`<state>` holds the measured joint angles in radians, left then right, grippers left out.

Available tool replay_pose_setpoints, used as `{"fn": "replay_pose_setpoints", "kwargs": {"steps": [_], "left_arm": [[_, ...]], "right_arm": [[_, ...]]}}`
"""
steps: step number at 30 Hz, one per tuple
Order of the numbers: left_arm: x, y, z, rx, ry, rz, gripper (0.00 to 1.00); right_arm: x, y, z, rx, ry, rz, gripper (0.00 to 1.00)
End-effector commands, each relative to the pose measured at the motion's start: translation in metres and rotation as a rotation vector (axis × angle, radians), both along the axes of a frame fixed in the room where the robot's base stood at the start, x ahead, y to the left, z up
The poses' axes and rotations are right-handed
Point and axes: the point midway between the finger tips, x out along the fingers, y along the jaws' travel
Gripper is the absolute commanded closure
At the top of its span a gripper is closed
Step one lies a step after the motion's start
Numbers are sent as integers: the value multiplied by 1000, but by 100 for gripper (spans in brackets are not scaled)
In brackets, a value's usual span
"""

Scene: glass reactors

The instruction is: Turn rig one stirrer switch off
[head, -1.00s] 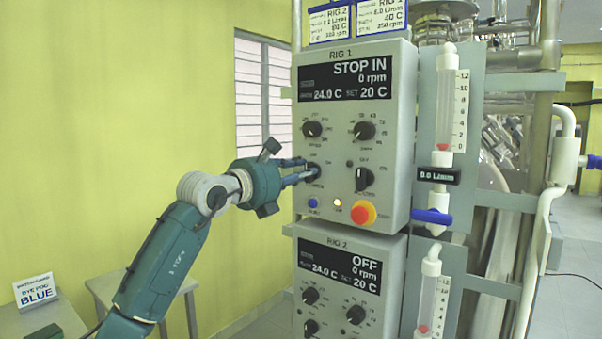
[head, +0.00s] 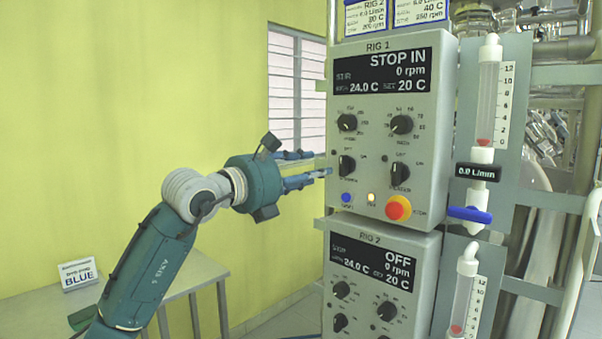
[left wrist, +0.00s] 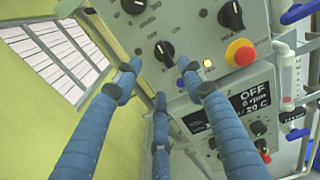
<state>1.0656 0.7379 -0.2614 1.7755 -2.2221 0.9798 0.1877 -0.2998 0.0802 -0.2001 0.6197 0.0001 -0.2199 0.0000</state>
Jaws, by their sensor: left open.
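The rig one panel (head: 440,110) is a grey box whose display (head: 382,70) reads "STOP IN", "0 rpm", 24.0 C and set 20 C. Its lower left black rotary switch (head: 347,166), apparently the stirrer switch, has its pointer roughly upright; its small labels are not readable. The switch also shows in the left wrist view (left wrist: 164,53). My left gripper (head: 322,164) is open and empty, its blue fingers pointing at this switch from the left with a small gap. In the left wrist view its fingertips (left wrist: 158,78) spread around and below the switch. My right gripper is not in view.
A second black switch (head: 400,174) and a red emergency button (head: 398,208) sit to the right on the panel. The rig two panel (head: 425,250), reading "OFF", is directly below. A flow tube (head: 488,90) stands to the right. Free room lies left of the panels.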

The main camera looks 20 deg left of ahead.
Motion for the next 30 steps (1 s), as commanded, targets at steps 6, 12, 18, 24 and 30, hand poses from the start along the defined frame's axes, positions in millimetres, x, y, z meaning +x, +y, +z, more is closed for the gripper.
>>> {"fn": "replay_pose_setpoints", "kwargs": {"steps": [6, 12, 18, 24, 30], "left_arm": [[-25, 9, -1, 0, 1, 0, 59], [-29, 10, -1, -2, 2, -2, 59], [-29, 10, 0, -2, 2, -1, 59], [-26, 8, -6, -12, 12, -10, 59], [2, -22, -83, -228, 167, -155, 59]], "right_arm": [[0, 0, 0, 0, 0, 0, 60], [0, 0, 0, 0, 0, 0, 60], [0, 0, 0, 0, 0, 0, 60], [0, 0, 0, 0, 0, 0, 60], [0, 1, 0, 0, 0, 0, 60]]}}
